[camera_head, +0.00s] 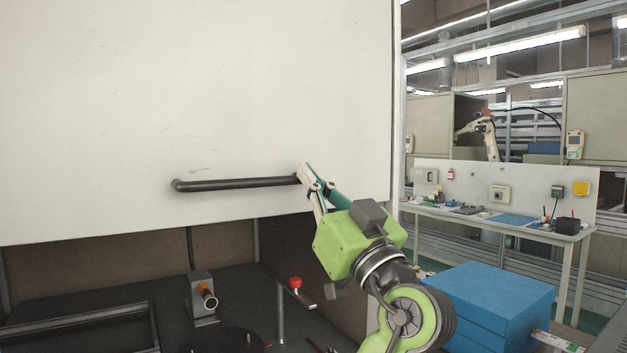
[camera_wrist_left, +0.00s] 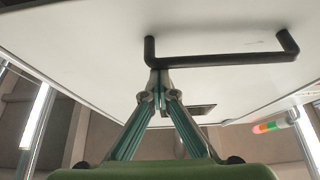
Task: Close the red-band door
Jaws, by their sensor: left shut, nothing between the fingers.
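A large white door panel (camera_head: 120,90) fills the upper left of the head view. No red band shows on the visible part. Its lower edge hangs above an open gap into a dark work cell. A black bar handle (camera_head: 235,184) runs across the panel near that edge; it also shows in the left wrist view (camera_wrist_left: 220,59). My left gripper (camera_head: 303,172) is shut and empty, with its fingertips at the right end of the handle. In the left wrist view the fingertips (camera_wrist_left: 158,82) are just below one handle end; contact is unclear. My right gripper is not in view.
Inside the cell are a dark table (camera_head: 240,290), a grey fixture (camera_head: 200,293) and a red-topped post (camera_head: 295,283). A blue box (camera_head: 500,300) stands at the lower right, before a workbench (camera_head: 500,222). A coloured signal light (camera_wrist_left: 270,127) shows in the wrist view.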

